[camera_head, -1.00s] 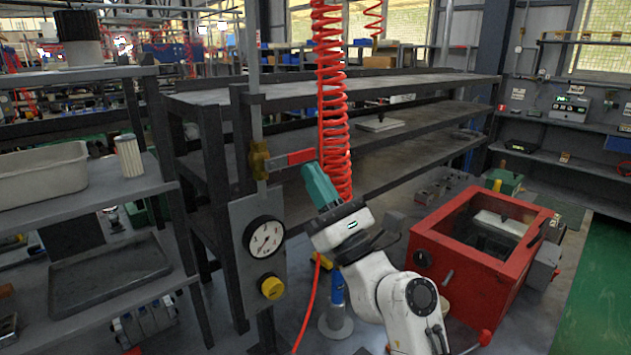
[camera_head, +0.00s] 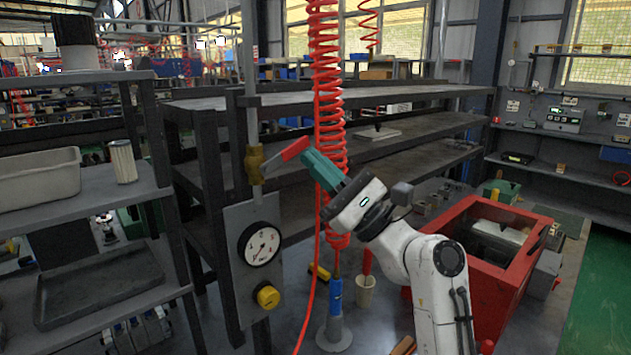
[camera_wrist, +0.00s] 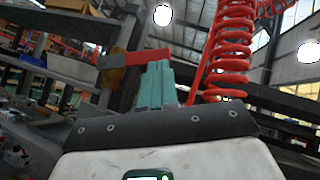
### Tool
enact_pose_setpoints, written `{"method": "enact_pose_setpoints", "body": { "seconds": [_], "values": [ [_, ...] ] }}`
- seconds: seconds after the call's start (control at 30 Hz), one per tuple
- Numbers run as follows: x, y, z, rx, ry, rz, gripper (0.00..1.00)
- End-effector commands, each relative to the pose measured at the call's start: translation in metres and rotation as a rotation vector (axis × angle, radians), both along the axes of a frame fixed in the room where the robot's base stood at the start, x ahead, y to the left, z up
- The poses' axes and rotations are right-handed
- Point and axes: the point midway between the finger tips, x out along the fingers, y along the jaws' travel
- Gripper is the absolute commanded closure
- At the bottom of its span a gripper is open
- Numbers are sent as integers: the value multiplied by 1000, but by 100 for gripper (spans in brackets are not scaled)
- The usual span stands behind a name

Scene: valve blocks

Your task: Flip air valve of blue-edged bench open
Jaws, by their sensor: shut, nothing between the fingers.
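The air valve (camera_head: 254,163) is a brass body on a vertical pipe beside a dark metal bench frame. Its red-gripped lever (camera_head: 294,149) points right and tilts upward. In the wrist view the lever (camera_wrist: 140,57) crosses at the tips of my teal fingers. My gripper (camera_head: 307,157) is shut and empty, with its tips just below the lever's outer end, close to or touching it. The bench (camera_head: 360,93) is a dark shelf unit; I cannot make out a blue edge on it.
A pressure gauge (camera_head: 259,244) and yellow knob (camera_head: 267,296) sit on a panel below the valve. A red coiled hose (camera_head: 328,90) hangs just behind my gripper. A shelf with a grey bin (camera_head: 40,182) is at the left.

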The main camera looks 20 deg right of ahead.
Motion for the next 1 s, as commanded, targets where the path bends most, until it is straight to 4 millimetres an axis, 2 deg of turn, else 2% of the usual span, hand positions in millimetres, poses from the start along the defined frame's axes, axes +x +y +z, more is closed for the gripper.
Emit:
{"method": "enact_pose_setpoints", "body": {
  "seconds": [0.47,1.0],
  "values": [
    [-1,5,40,-436,-143,0,100],
    [-9,28,72,-899,-292,2,100]
  ]
}}
